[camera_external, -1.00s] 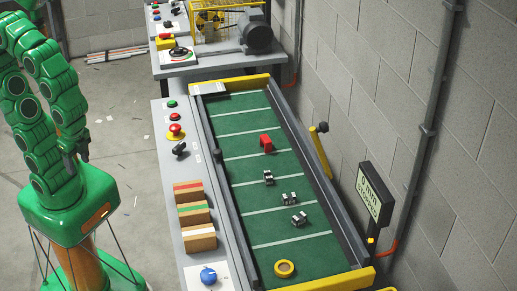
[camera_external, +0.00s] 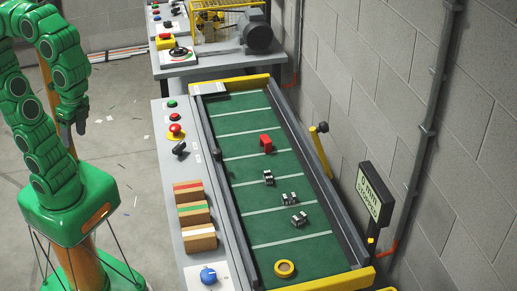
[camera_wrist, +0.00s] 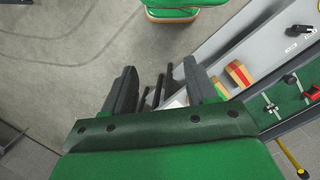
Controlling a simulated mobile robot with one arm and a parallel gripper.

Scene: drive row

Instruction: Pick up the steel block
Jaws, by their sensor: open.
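Three small grey metallic pieces lie on the green belt: one near the middle (camera_external: 268,177), one nearer (camera_external: 289,199) and one nearer still (camera_external: 300,219). I cannot tell which one is the steel block. Small grey pieces also show on the green belt at the right of the wrist view (camera_wrist: 271,106). My gripper (camera_external: 79,128) hangs over the floor to the left of the bench, well apart from the belt. In the wrist view its two dark fingers (camera_wrist: 162,82) stand apart with nothing held between them.
A red block (camera_external: 265,143) and a yellow ring (camera_external: 284,268) lie on the belt. Striped boxes (camera_external: 189,191), a red button (camera_external: 175,131) and a blue knob (camera_external: 208,275) line the bench's left side. A sign (camera_external: 373,197) stands at the right.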

